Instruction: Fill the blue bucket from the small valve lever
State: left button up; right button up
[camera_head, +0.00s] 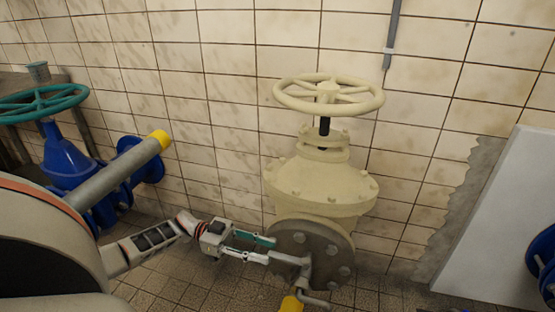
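My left gripper (266,250) reaches in from the left, low in the head view, at the dark round flange of the cream valve. Its fingers stand apart, with a gap between them. A teal bar (257,238), perhaps the small valve lever, lies along the upper finger. I cannot tell whether they touch. A small grey pipe fitting (304,268) comes off in front of the flange and bends down to the right. A yellow-ended part (291,303) shows below it, cut by the bottom edge. No blue bucket shows. My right gripper is not in view.
The large cream valve (318,184) with its handwheel (327,95) stands in front of the tiled wall. A blue valve with a teal wheel (40,103) and a yellow-ended grey pipe (120,174) are at the left. A pale panel (505,220) stands at the right.

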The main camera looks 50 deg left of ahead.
pick_arm(q)
jog(key=v, duration=0.6)
jog(key=shift+w+r, duration=0.1)
jog(key=shift+r, duration=0.05)
dwell(0.3)
